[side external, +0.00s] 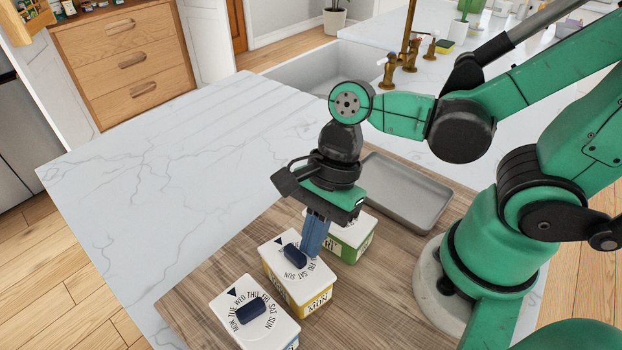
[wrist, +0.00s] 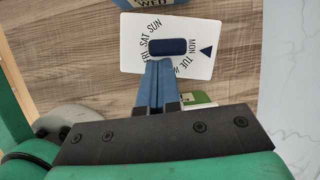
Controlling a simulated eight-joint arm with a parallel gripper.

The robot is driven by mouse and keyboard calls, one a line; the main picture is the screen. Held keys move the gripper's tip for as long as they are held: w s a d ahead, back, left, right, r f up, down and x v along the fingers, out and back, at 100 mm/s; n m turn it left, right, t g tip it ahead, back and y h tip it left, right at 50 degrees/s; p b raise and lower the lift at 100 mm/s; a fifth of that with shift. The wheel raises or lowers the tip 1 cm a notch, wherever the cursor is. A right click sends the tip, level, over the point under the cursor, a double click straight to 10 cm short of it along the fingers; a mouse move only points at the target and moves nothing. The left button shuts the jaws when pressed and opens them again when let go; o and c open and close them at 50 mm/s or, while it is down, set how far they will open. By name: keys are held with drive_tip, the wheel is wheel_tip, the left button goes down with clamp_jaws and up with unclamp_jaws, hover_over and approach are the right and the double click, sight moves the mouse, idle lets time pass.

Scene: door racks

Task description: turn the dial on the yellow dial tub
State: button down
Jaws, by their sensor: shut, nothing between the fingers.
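The yellow dial tub (side external: 312,293) is the middle of three tubs, with a white lid, day names in a ring and a black triangle. Its dark blue oblong dial (side external: 295,257) also shows in the wrist view (wrist: 168,47), lying lengthwise in line with the triangle (wrist: 206,50). My gripper (side external: 313,252) points down with its blue fingers together and empty. In the wrist view the fingertips (wrist: 158,68) are over the lid, beside the dial's long side and close to it. I cannot tell whether they touch it. The fingers cover some day letters.
A blue-sided dial tub (side external: 258,328) stands in front, and a green one (side external: 352,243) stands behind, partly hidden by my gripper. A grey tray (side external: 405,190) lies farther back on the wooden board (side external: 200,300). The marble counter at left (side external: 150,170) is clear.

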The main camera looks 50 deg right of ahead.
drive_tip(key=shift+w, duration=0.25)
drive_tip(key=shift+d+r, duration=0.1)
drive_tip(key=shift+r, duration=0.05)
drive_tip(key=v, duration=0.9)
approach(338, 232)
drive_tip(key=a+f, duration=0.2)
drive_tip(key=f, duration=0.1)
drive_tip(key=a+f, duration=0.1)
drive_tip(key=f, duration=0.1)
drive_tip(key=shift+a, duration=0.35)
drive_tip(key=shift+a+f, duration=0.25)
drive_tip(key=shift+f, duration=0.05)
drive_tip(key=shift+a, duration=1.85)
